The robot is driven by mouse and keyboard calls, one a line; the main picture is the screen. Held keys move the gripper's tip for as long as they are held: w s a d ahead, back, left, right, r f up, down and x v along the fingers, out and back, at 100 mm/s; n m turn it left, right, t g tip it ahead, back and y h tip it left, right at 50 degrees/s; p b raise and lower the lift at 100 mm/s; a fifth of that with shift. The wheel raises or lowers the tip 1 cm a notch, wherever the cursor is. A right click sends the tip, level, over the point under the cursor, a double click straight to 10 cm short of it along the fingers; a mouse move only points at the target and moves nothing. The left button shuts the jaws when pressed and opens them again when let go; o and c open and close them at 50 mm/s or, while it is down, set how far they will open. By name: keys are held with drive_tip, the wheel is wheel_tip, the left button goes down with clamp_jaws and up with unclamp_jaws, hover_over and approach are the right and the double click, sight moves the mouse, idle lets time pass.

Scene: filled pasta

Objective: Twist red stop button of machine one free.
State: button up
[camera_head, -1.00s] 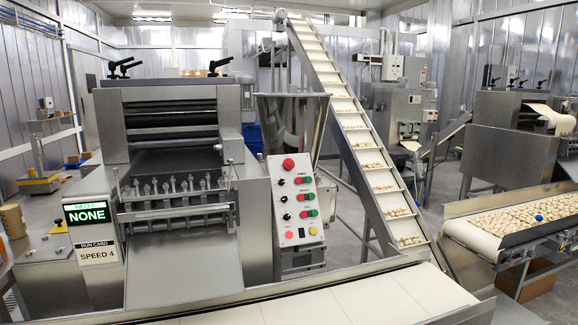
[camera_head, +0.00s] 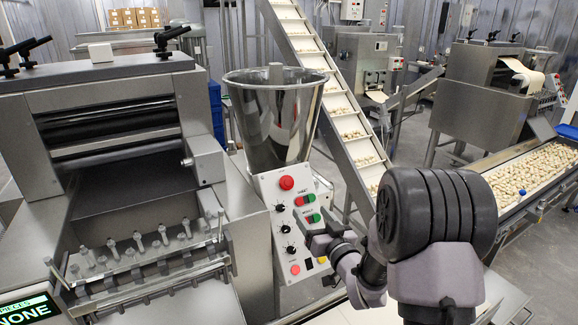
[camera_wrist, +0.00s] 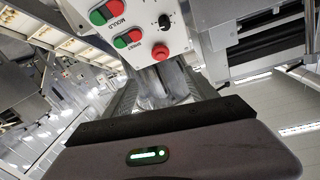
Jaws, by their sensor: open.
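The red stop button (camera_head: 286,183) is a round red mushroom head at the top of the white control panel (camera_head: 268,240) on the near machine (camera_head: 125,150). In the wrist view the panel appears turned over, and the red button (camera_wrist: 160,52) shows near the top centre. My gripper (camera_head: 314,238) is open, in front of the lower right part of the panel, below and right of the red button and apart from it. The gripper covers part of the panel's lower controls. The fingertips do not show clearly in the wrist view.
Black knobs and green-red push buttons (camera_head: 304,199) sit close below the stop button. A steel hopper (camera_head: 275,115) stands just behind the panel. An inclined conveyor (camera_head: 318,75) rises behind it. A pasta conveyor (camera_head: 530,170) runs at the right.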

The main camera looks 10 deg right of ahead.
sight(288, 184)
drive_tip(key=x, duration=1.6)
drive_tip(key=shift+w+a, duration=0.1)
